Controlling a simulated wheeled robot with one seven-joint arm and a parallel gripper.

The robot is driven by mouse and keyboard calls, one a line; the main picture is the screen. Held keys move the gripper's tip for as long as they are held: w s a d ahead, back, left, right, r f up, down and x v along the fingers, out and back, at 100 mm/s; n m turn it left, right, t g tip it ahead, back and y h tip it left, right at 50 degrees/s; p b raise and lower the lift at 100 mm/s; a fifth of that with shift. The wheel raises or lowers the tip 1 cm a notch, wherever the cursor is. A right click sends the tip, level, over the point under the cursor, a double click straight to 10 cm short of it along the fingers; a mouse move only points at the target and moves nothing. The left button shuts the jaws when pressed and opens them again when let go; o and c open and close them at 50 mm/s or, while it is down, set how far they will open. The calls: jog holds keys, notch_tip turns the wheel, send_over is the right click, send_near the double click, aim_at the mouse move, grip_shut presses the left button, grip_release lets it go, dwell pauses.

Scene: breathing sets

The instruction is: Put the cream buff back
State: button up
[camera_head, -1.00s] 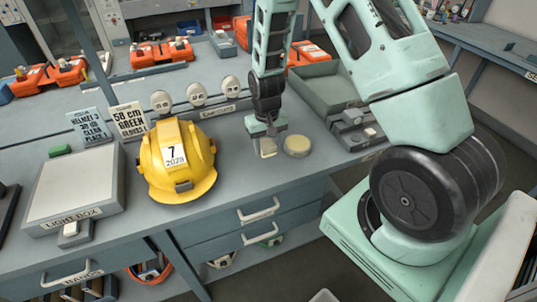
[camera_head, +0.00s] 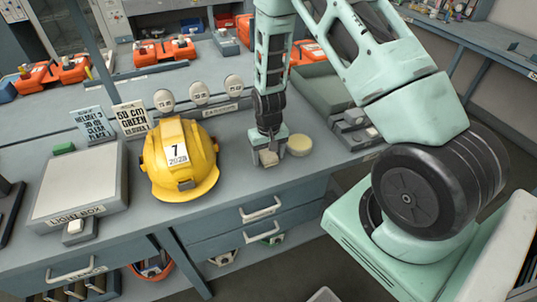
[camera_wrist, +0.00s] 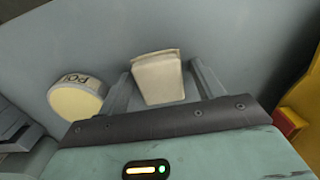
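The cream buff (camera_wrist: 158,78) is a small pale block. In the wrist view it lies between the two fingers of my gripper (camera_wrist: 163,75), with a narrow gap on each side. In the head view my gripper (camera_head: 269,158) points down at the grey bench, close to its surface, and the buff (camera_head: 268,158) shows between the fingers, partly hidden. My gripper is open around the buff. A round cream pot (camera_head: 299,145) stands just right of it and shows at left in the wrist view (camera_wrist: 78,100).
A yellow helmet (camera_head: 179,160) sits left of my gripper, with sign cards (camera_head: 131,120) and a light box (camera_head: 80,185) further left. A row of small round labelled discs (camera_head: 200,92) stands behind. A grey-green tray (camera_head: 325,90) lies behind right. The bench's front edge is close.

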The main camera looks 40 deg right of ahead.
aim_at(268, 154)
notch_tip(268, 154, up, 12)
jog(key=b, duration=0.2)
jog(key=s+a+r+n, duration=0.35)
jog(key=a+r, duration=0.25)
jog(key=a, duration=0.6)
jog(key=s+a+r+n, duration=0.3)
jog(key=s+a, duration=0.3)
jog(key=s, duration=0.4)
jog(key=s+a+r+n, duration=0.3)
jog(key=s+a, duration=0.3)
jog(key=s, duration=0.4)
jog(key=shift+s+a+r+n+y, duration=0.3)
jog(key=shift+s+r+n, duration=0.1)
jog(key=shift+n, duration=0.35)
